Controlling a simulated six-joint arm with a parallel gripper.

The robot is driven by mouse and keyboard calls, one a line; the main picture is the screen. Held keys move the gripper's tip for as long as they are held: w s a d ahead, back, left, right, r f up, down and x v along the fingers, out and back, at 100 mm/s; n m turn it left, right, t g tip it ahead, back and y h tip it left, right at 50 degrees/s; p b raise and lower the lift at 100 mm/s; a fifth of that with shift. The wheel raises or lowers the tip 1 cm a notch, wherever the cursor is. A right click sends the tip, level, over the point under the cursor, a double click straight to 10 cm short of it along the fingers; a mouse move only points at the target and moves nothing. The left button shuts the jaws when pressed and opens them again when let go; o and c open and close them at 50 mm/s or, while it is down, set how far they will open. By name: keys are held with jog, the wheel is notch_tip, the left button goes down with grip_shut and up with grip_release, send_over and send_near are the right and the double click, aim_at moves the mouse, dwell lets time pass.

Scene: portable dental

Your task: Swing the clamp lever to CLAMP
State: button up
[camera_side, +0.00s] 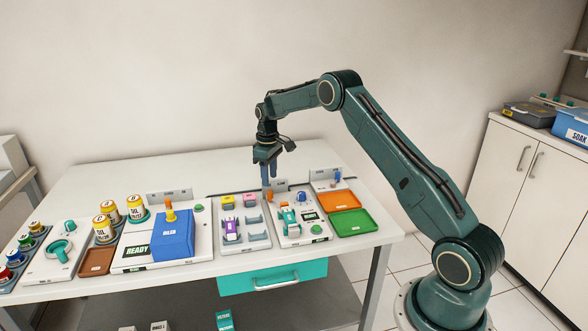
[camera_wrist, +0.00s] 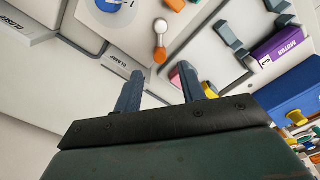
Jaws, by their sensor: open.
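The clamp lever (camera_wrist: 160,41) shows in the wrist view as a short pale arm with a round white end and an orange knob. Its knob lies just ahead of the gap between my fingertips, apart from both. In the side view, an orange knob (camera_side: 270,197) shows directly below my gripper, and the rest of the lever is hard to make out. My gripper (camera_side: 268,185) points down above the back of the white fixture board (camera_side: 290,238). In the wrist view my gripper (camera_wrist: 160,70) is open, with nothing between its fingers. An upright label plate (camera_wrist: 113,66), apparently reading CLAMP, stands near the left finger.
A blue round knob (camera_side: 302,197) sits right of the lever. Orange (camera_side: 334,192) and green (camera_side: 353,235) trays lie farther right. Left are a rack with a purple motor (camera_side: 231,229) and a blue box (camera_side: 173,239). The table behind is clear.

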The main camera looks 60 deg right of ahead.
aim_at(270, 192)
notch_tip(270, 192, down, 7)
jog(key=shift+r, duration=0.2)
jog(key=shift+c, duration=0.4)
grip_shut()
